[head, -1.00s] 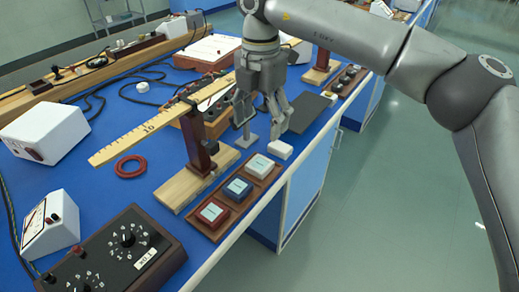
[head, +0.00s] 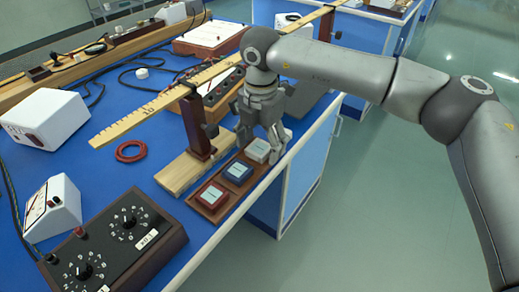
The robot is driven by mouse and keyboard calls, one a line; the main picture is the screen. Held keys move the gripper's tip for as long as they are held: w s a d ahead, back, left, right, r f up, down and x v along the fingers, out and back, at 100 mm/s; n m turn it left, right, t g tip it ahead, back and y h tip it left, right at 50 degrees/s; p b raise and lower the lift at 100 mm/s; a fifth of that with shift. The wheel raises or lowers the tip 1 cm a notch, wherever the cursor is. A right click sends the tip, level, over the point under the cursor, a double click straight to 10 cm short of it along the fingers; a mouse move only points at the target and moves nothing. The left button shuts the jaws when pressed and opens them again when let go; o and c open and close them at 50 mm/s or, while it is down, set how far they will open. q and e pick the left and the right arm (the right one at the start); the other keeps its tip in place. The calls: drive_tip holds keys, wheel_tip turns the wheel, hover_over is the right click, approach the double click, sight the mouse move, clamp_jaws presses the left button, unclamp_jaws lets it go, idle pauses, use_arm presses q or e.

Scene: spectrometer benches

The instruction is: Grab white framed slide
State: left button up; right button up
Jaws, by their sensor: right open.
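The white framed slide (head: 257,151) lies at the far right end of a brown wooden tray (head: 210,216), in its own compartment. A blue framed slide (head: 238,172) is in the middle and a red framed slide (head: 212,196) at the near end. My right gripper (head: 261,152) points down over the white slide with its fingers open, one to each side of it in the picture. Whether the fingers touch it I cannot tell. The gripper covers part of the slide's far side. My left gripper is not in view.
A wooden stand (head: 197,170) holding a long yellow ruler (head: 160,103) is close left of the tray. A black dial box (head: 120,245) sits at the near left. A red ring (head: 130,151) lies on the blue bench. The bench edge runs just right of the tray.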

drive_tip(key=shift+r, duration=0.1)
drive_tip(key=c, duration=1.1)
